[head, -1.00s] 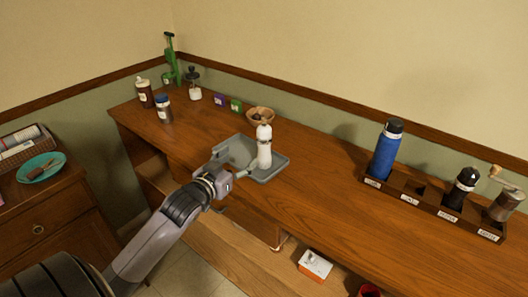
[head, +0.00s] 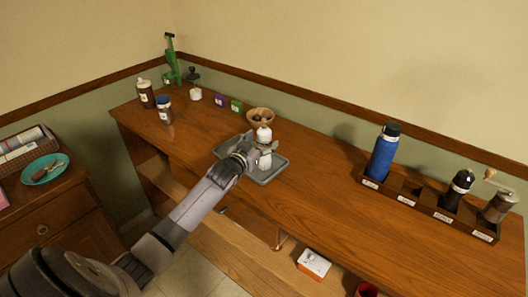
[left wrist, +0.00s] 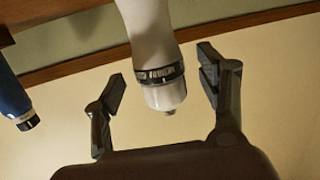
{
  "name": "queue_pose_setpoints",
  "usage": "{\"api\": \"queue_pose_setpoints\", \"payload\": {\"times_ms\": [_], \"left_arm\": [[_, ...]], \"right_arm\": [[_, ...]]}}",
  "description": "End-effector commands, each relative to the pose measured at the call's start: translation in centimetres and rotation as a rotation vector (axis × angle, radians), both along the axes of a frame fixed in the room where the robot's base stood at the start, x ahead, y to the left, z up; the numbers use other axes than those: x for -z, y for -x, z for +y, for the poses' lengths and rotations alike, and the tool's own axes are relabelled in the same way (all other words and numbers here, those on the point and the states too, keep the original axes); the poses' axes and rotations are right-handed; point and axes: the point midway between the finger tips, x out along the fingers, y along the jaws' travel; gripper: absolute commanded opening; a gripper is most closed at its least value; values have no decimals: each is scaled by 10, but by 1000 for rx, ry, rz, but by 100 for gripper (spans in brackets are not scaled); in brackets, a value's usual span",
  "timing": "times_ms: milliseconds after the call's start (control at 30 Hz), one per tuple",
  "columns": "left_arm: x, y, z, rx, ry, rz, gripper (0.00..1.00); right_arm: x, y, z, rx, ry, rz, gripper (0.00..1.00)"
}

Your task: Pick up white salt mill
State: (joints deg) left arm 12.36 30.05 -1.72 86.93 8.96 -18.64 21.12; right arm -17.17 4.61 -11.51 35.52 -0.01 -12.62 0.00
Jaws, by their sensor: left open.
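The white salt mill (head: 264,134) stands upright on a grey tray (head: 267,179) on the wooden counter. In the left wrist view the mill (left wrist: 152,40) appears upside down, with a dark lettered band near its cap. My left gripper (head: 260,157) is at the mill, and its fingers hide part of the mill's body in the head view. In the left wrist view my open left gripper (left wrist: 163,78) has one finger on each side of the mill, with gaps visible. My right gripper is not in view.
A wooden bowl (head: 260,116) stands just behind the tray. A labelled rack (head: 425,208) to the right holds a blue bottle (head: 384,155) and two mills. Jars and small boxes stand at the back left. The counter between tray and rack is clear.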

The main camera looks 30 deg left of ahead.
Motion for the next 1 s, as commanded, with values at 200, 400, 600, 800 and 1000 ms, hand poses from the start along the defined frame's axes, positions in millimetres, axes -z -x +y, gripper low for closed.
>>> {"api": "queue_pose_setpoints", "payload": {"times_ms": [200,400,600,800,1000], "left_arm": [[3,-21,3,-1,1,1,66],[4,-23,3,0,0,1,66],[4,-23,3,0,0,1,58],[4,-23,3,0,0,1,45],[4,-23,3,0,0,1,32]], "right_arm": [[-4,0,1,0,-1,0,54],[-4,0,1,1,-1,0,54],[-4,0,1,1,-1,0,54],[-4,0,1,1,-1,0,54],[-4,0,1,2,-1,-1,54]]}}
